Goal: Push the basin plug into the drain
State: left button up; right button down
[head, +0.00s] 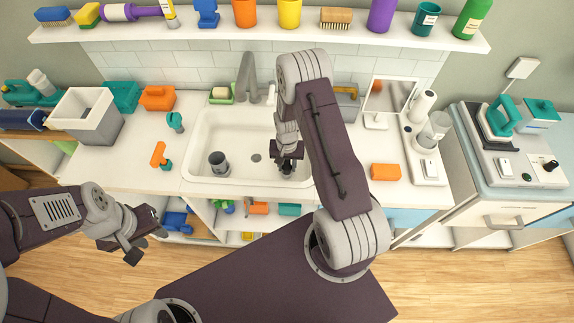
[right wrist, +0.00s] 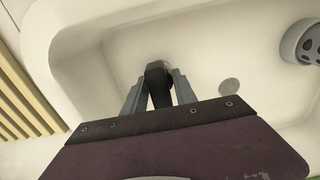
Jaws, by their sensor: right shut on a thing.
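The white basin (head: 237,135) is set into the counter. Its drain (head: 257,157) is a small grey disc in the floor, also in the right wrist view (right wrist: 229,87). My right gripper (head: 288,168) is down inside the basin, to the right of the drain. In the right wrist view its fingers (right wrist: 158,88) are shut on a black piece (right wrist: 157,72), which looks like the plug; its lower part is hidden. It is apart from the drain. My left gripper (head: 147,246) is open and empty in front of the counter.
A grey cup-like holder (head: 218,163) stands in the basin left of the drain, with holes showing in the right wrist view (right wrist: 305,42). The tap (head: 248,80) rises behind the basin. An orange block (head: 385,172) lies on the counter to the right.

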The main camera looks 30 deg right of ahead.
aim_at(287, 162)
jog(key=shift+f, duration=0.15)
jog(key=shift+f+b, duration=0.4)
jog(key=c, duration=0.9)
grip_release()
notch_tip(287, 162, up, 9)
jog(key=shift+r, duration=0.1)
notch_tip(287, 162, up, 10)
jog(key=p, duration=0.8)
